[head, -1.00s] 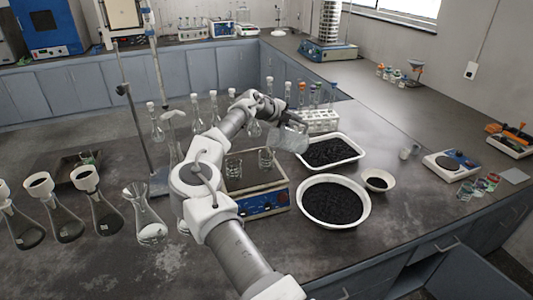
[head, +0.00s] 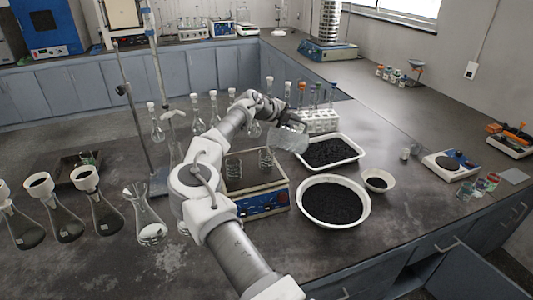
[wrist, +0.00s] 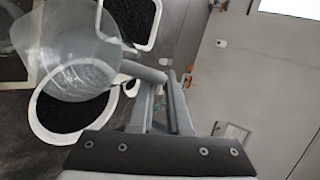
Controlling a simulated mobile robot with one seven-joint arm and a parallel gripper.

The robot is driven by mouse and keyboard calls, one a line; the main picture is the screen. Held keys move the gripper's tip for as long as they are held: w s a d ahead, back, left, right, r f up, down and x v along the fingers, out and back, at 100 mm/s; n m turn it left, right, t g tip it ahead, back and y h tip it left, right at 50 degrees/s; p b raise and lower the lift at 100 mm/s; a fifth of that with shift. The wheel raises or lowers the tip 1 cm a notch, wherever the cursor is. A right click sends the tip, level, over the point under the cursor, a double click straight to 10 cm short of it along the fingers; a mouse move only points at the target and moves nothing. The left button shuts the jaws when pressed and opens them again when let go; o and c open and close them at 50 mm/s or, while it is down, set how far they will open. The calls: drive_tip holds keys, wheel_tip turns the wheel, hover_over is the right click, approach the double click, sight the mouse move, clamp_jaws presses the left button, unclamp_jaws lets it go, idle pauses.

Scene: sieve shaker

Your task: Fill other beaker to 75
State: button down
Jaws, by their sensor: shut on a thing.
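My gripper (head: 276,110) is shut on a clear jug (head: 289,137) and holds it tilted in the air, to the right of the hotplate. In the wrist view the jug (wrist: 78,62) hangs left of the gripper's fingers (wrist: 165,85) and looks clear with a pale, glassy bottom. Two small glass beakers stand on the hotplate (head: 262,207): a left beaker (head: 234,168) and a right beaker (head: 266,158), the right one nearer the jug. Their fill levels and marks are too small to read.
A white tray (head: 357,155) and a round white bowl (head: 364,213) of black grains lie right of the hotplate, with a small bowl (head: 388,181) beside them. A test tube rack (head: 322,122) stands behind. Several flasks and a stand (head: 133,125) are on the left.

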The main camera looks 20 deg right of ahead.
sight(307, 135)
drive_tip(key=d+f+y, duration=0.1)
drive_tip(key=d+f+m+y, duration=0.1)
drive_tip(key=d+y, duration=0.1)
drive_tip(key=shift+s+f+y, duration=0.15)
drive_tip(key=shift+f+y, duration=0.15)
drive_tip(key=shift+f, duration=0.45)
drive_tip(key=shift+d+f+y, duration=0.3)
drive_tip(key=shift+f+y, duration=0.05)
drive_tip(key=shift+y, duration=0.15)
drive_tip(key=shift+d+m+y+p, duration=0.3)
drive_tip(key=shift+d+y+p, duration=0.1)
drive_tip(key=shift+d+p, duration=0.2)
drive_tip(key=d+f+m+y+p, duration=0.1)
drive_tip(key=d+f+y+p, duration=0.4)
drive_tip(key=y, duration=0.1)
drive_tip(key=shift+s+d+f, duration=0.15)
drive_tip(key=shift+s+d, duration=0.2)
drive_tip(key=shift+d+p, duration=0.1)
drive_tip(key=shift+p, duration=0.2)
